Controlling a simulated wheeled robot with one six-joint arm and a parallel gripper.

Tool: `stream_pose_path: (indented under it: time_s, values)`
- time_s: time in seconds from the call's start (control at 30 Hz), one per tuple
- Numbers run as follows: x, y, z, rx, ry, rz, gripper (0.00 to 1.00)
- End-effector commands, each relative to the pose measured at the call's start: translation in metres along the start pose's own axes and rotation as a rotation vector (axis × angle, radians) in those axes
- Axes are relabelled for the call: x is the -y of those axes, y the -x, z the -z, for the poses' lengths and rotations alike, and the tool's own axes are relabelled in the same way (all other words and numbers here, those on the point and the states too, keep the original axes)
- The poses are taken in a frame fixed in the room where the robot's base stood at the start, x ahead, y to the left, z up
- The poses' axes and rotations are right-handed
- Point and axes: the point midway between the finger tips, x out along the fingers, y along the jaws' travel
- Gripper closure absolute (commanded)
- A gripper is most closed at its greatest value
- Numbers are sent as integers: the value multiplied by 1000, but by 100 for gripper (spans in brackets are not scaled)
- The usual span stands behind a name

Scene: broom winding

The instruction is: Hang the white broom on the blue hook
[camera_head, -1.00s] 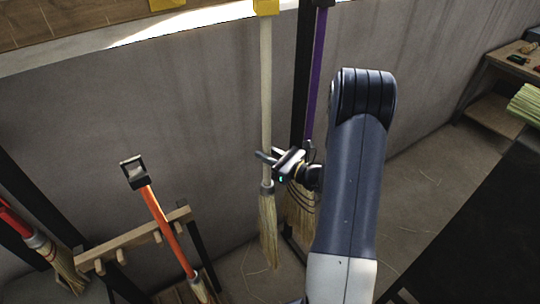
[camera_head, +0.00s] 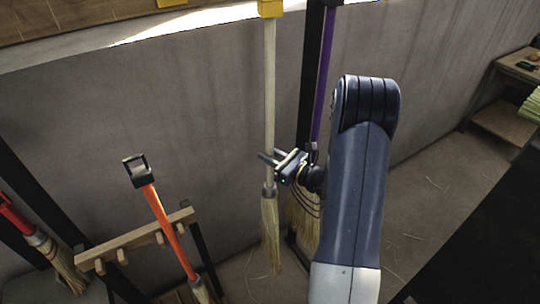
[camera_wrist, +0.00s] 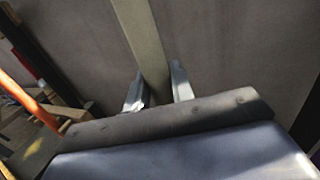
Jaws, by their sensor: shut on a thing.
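The white broom (camera_head: 269,95) hangs upright in the head view, with a pale handle, a grey collar and straw bristles (camera_head: 271,235) pointing down. Its top meets a yellow holder (camera_head: 270,8) at the upper edge of the frame. My gripper (camera_head: 268,158) is shut on the handle just above the collar. In the wrist view the pale handle (camera_wrist: 146,45) runs down between the two metal fingers (camera_wrist: 157,95). I see no blue hook in either view.
A purple-handled broom (camera_head: 324,75) hangs close on the right beside a dark post. An orange-handled broom (camera_head: 164,222) leans at a wooden rack (camera_head: 130,240) lower left. A red-handled broom (camera_head: 18,218) is at far left. A wooden shelf (camera_head: 505,120) stands right.

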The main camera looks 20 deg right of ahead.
Motion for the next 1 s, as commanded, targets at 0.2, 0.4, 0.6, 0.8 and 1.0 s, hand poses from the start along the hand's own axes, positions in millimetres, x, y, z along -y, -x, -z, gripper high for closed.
stream_pose_path:
  time_s: [0.2,0.4,0.6,0.8,1.0]
  values:
    - [0,0,-2,4,2,0,100]
    - [0,0,-1,2,1,0,61]
    - [0,0,0,1,1,0,52]
    - [0,3,2,-2,-1,1,52]
    - [1,30,2,0,0,5,52]
